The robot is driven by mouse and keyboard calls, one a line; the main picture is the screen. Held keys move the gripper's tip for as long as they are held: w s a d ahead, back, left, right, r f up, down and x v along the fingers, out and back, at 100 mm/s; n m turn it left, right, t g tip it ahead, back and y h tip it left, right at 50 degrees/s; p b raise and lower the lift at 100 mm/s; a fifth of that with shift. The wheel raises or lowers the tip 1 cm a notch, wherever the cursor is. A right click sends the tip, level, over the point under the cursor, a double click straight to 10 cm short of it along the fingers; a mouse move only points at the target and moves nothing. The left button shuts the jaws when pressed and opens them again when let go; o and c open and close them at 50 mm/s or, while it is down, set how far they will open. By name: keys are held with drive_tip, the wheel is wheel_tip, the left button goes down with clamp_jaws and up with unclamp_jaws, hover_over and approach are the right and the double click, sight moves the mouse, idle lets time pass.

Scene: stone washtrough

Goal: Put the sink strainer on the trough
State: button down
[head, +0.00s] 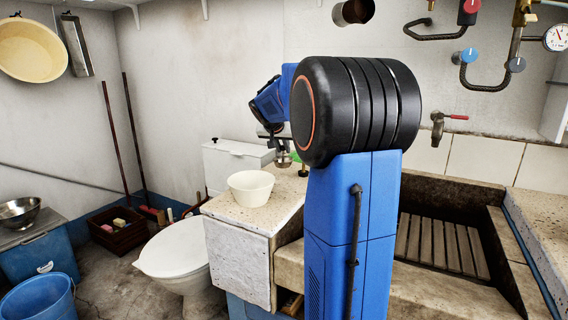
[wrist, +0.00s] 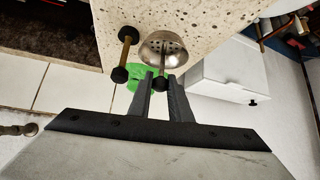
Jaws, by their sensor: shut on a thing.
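The sink strainer (wrist: 165,46) is a small metal cup with holes and a thin stem ending in a black knob. My gripper (wrist: 161,80) is shut on it at the knob end, in the wrist view. In the head view the strainer (head: 283,160) hangs below my gripper (head: 272,132), near the back of the speckled stone top (head: 281,221). I cannot tell whether it touches that top. The stone trough (head: 455,190), with a dark basin and a slatted floor, is at the right, partly hidden by my arm.
A cream bowl (head: 250,189) stands on the stone top. A brass rod with black ends (wrist: 127,48) and a green thing (wrist: 135,76) are close to the strainer. A toilet (head: 176,255) stands left of the top. Taps and pipes (head: 468,62) line the back wall.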

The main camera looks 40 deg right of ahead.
sight(283, 159)
drive_tip(key=shift+f, duration=2.45)
drive_tip(key=shift+f, duration=0.2)
drive_tip(key=c, duration=1.6)
unclamp_jaws()
drive_tip(key=shift+c, duration=0.2)
drive_tip(key=shift+r, duration=0.1)
drive_tip(key=shift+a+r, duration=0.1)
drive_tip(key=shift+r, duration=0.15)
drive_tip(key=v, duration=1.1)
drive_tip(key=shift+a+r, duration=0.15)
drive_tip(key=shift+r, duration=0.1)
drive_tip(key=shift+s, duration=0.25)
